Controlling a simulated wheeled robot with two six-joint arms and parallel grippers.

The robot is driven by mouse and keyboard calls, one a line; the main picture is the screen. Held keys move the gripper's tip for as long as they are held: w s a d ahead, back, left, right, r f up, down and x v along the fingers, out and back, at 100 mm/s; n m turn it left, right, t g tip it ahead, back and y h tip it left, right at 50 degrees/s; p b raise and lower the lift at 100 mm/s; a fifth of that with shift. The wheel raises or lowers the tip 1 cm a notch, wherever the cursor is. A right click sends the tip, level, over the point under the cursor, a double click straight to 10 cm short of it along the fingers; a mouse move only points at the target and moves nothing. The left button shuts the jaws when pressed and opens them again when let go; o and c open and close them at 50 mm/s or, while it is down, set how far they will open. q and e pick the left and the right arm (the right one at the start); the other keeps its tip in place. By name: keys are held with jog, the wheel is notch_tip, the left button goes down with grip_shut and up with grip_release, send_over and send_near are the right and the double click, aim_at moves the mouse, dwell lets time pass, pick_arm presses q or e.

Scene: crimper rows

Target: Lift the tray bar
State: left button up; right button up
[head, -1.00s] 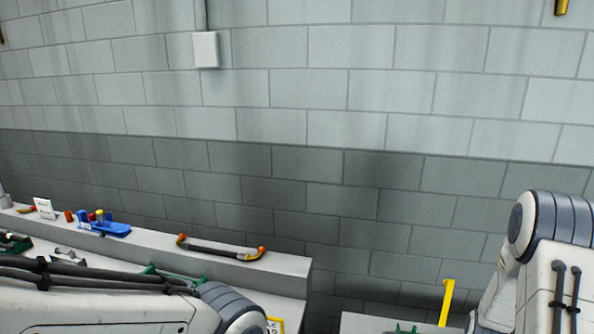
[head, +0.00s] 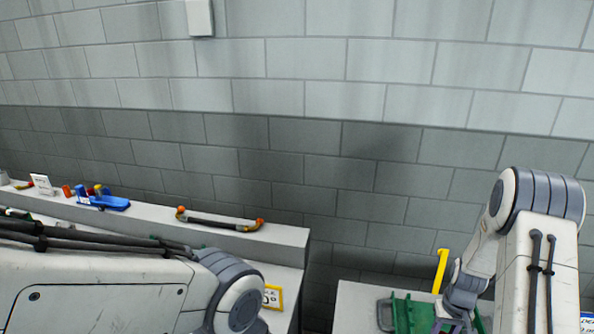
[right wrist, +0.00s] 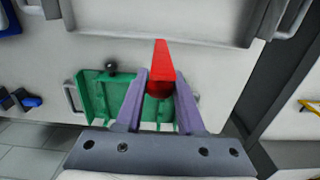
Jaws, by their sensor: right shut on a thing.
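My right gripper (right wrist: 160,92) has its two purple fingers closed on a red bar (right wrist: 161,62) in the right wrist view. The bar points away from the fingers. Below it is a green tray (right wrist: 92,92) with a dark round knob (right wrist: 110,66) and a grey handle (right wrist: 72,96) at its left end. In the head view the tray (head: 411,311) lies on a pale surface at the lower right, with my right wrist over its right part. The red bar does not show there. I cannot tell whether the bar touches the tray. My left gripper is out of view.
A yellow upright piece (head: 441,270) stands behind the tray. A grey ledge (head: 275,243) on the left carries a dark bar with orange ends (head: 219,220) and a blue tool (head: 104,201). A yellow-framed label (head: 273,297) is below. A gap separates the two surfaces.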

jog(key=shift+w+d, duration=0.25)
jog(key=shift+w, duration=0.65)
jog(key=shift+w+d, duration=0.2)
jog(key=shift+w, duration=0.65)
jog(key=o, duration=1)
jog(key=shift+s, duration=0.1)
